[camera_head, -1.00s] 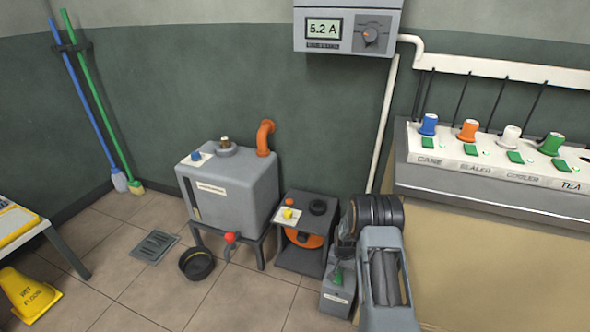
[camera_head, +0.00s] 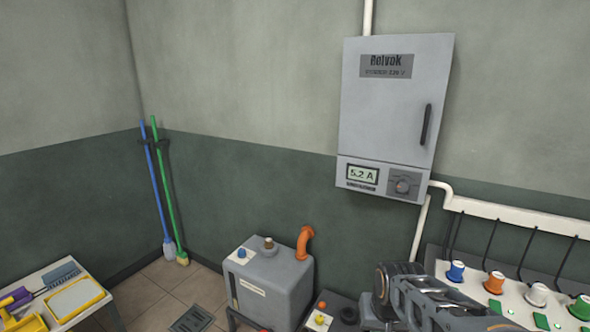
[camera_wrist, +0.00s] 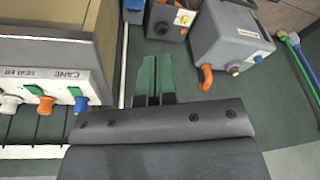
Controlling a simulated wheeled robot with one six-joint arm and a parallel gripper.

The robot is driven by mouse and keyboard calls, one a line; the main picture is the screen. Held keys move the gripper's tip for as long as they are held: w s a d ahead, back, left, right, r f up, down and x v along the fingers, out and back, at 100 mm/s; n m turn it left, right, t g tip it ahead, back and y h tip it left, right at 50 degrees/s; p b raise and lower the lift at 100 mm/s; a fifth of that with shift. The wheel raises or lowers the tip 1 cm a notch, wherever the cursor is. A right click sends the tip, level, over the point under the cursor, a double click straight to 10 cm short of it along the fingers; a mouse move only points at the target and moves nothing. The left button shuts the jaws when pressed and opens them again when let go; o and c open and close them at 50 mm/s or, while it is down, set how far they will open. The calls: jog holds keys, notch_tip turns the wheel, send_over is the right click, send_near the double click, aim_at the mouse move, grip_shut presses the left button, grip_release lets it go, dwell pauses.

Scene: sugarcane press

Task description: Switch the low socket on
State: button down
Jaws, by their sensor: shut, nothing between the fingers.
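In the wrist view my gripper (camera_wrist: 156,75) is shut and empty, its green-tipped fingers together in front of the dark green wall. In the head view my arm covers the right side, and the low socket is out of sight.
The counter strip (camera_head: 510,300) holds several coloured plugs with green switches. A wall cabinet (camera_head: 395,105) reads 5.2 A. A grey tank (camera_head: 270,290) with an orange pipe (camera_head: 304,242) stands left of the black machine (camera_head: 322,312). A side table (camera_head: 95,285) is at the left.

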jog(key=s+a+r+n+p, duration=0.1)
jog(key=s+r+p, duration=0.3)
jog(key=s+r, duration=0.3)
jog(key=shift+a+r+t+p, duration=0.2)
jog(key=shift+r+t+p, duration=0.15)
jog(key=shift+r, duration=0.6)
jog(key=shift+s, duration=0.2)
